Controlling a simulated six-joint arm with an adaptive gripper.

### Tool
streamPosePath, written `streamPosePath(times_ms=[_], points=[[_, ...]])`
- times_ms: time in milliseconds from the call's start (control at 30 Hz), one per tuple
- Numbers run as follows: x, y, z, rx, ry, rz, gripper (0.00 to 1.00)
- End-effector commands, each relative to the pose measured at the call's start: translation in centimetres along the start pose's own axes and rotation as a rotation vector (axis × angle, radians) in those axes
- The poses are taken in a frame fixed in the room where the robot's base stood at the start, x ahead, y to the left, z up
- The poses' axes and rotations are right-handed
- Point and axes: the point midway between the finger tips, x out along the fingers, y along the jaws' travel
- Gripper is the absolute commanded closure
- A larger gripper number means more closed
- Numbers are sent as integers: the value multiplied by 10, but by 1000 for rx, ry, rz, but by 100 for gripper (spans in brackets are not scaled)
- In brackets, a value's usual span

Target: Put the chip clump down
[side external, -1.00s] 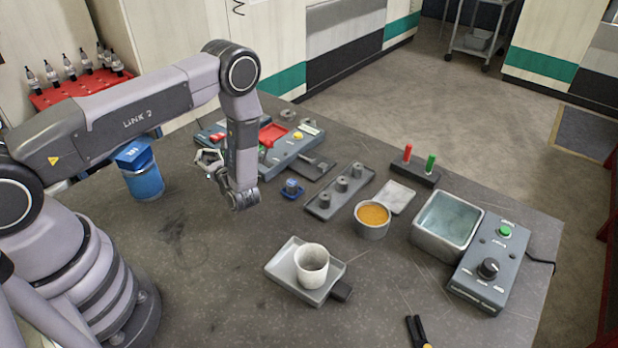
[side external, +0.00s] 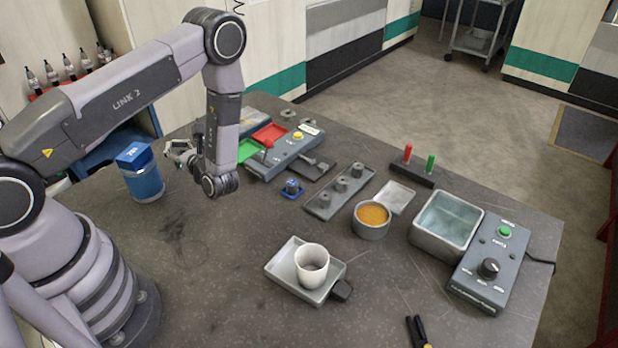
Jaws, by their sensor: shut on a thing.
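My gripper (side external: 177,151) is at the left side of the table, just right of a blue canister (side external: 144,182) with a labelled blue top. It is turned sideways, partly beside my wrist, and appears above the table. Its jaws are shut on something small. The chip clump itself is too small to make out between the fingers. I cannot tell whether the gripper touches the canister.
A control panel with red (side external: 270,133) and green trays stands behind my wrist. A grey tray (side external: 275,270) holds a white cup (side external: 312,265). An orange-filled pot (side external: 371,219) and a grey water tub (side external: 422,238) stand right. The front left tabletop is clear.

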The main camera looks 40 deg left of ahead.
Motion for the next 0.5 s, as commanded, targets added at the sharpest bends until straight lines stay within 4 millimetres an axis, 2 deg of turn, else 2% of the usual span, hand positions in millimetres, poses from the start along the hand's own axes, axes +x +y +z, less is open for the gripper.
streamPosePath(times_ms=[33, 200, 333, 400, 500], points=[[29, -9, -2, -11, 2, 40, 100], [112, -27, 3, -8, 14, 103, 100], [157, -28, 12, -4, 22, 133, 100], [172, -26, 15, -2, 25, 144, 100], [185, -25, 16, 0, 29, 151, 100]])
